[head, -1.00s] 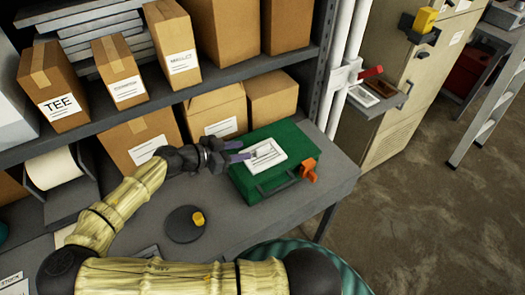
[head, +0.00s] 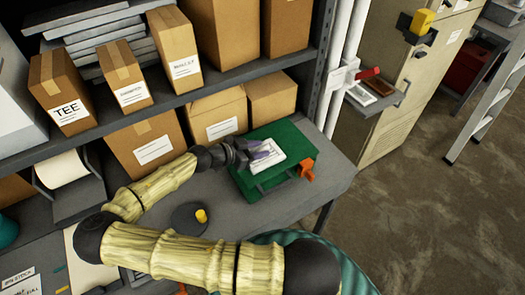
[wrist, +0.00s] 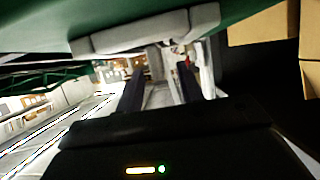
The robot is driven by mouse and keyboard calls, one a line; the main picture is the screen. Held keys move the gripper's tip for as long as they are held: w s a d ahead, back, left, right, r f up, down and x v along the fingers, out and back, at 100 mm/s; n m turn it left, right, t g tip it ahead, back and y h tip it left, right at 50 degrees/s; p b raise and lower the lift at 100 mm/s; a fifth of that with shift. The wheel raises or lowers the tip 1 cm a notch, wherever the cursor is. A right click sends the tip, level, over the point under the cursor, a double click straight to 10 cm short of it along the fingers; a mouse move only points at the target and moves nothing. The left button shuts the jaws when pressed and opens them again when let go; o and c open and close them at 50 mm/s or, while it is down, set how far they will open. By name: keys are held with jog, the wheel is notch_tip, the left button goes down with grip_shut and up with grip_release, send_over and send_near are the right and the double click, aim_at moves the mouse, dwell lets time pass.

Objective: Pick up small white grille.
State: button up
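A white rectangle with dark lines (head: 270,165) lies on the lid of a green case (head: 292,138) on the workbench; I cannot tell whether it is a label or a grille. A small white slatted piece (head: 361,95) sits on a grey ledge by the cabinet, next to a dark-framed one. My gripper (head: 262,153) is over the case lid, partly covering the white rectangle. In the wrist view my gripper (wrist: 160,92) shows two dark fingers apart, with a pale area between them. The green case (wrist: 120,15) and its grey handle (wrist: 150,32) cross the top there.
Cardboard boxes (head: 150,142) stand behind the arm under a shelf holding more boxes. A dark disc (head: 187,220) with a yellow knob lies on the bench. An orange clip (head: 307,171) is on the case's right side. White pipes (head: 348,50) stand beside the cabinet. Floor at right is open.

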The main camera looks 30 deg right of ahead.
jog(key=shift+x, duration=1)
jog(key=shift+r, duration=0.1)
grip_shut()
